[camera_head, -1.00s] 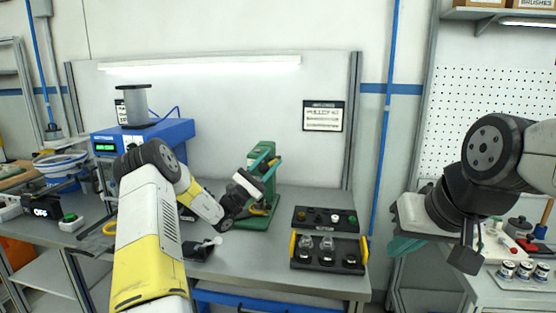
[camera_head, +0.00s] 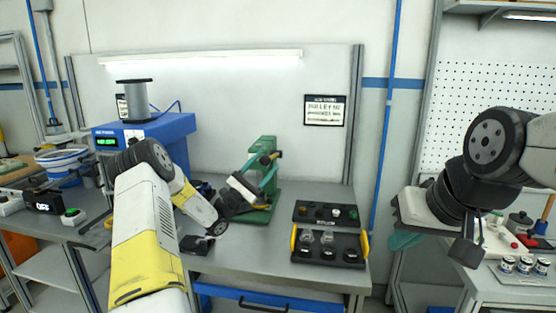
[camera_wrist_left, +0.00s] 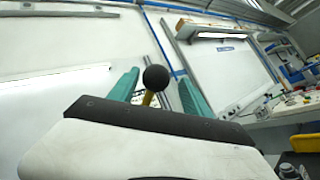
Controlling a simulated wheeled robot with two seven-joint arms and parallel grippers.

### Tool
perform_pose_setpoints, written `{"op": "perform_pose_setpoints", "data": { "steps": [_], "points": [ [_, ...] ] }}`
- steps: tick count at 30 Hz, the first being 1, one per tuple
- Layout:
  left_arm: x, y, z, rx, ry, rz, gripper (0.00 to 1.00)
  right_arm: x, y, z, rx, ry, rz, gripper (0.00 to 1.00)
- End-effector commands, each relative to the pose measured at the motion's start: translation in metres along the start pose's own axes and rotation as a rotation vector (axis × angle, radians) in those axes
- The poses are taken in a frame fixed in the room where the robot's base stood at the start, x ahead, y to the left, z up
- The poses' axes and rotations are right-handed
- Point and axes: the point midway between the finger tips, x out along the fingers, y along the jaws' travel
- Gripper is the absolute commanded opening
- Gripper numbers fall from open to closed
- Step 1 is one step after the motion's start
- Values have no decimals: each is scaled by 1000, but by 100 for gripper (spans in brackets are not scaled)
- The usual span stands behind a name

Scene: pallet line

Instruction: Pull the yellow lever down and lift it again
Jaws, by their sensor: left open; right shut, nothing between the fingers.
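The yellow lever shows in the left wrist view as a short yellow stem (camera_wrist_left: 148,98) under a black ball knob (camera_wrist_left: 155,77). The knob is between the two teal fingers of my left gripper (camera_wrist_left: 155,88), with gaps on both sides. In the head view my left gripper (camera_head: 268,172) is at the upper part of the green press (camera_head: 264,146), and its open fingers hide part of the lever. My right gripper (camera_head: 404,240) is shut and empty, right of the bench, partly hidden by its own body.
A black tray (camera_head: 326,214) with yellow handles and small parts sits right of the press. A blue machine (camera_head: 175,132) carrying a grey spool stands at the left.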

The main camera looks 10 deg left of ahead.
Motion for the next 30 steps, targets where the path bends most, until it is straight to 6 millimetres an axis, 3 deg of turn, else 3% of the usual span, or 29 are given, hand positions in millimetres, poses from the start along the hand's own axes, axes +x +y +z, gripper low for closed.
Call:
{"op": "perform_pose_setpoints", "data": {
  "steps": [4,10,21,30],
  "points": [
    [-26,1,-1,1,3,1,57,0,0,0,0,0,0,0],
    [-44,0,-1,0,2,-1,57,0,0,0,0,0,0,0],
    [-45,2,1,-13,12,-3,57,0,0,0,0,0,0,0],
    [-34,16,16,-341,262,-48,57,0,0,0,0,0,0,0]
  ]
}}
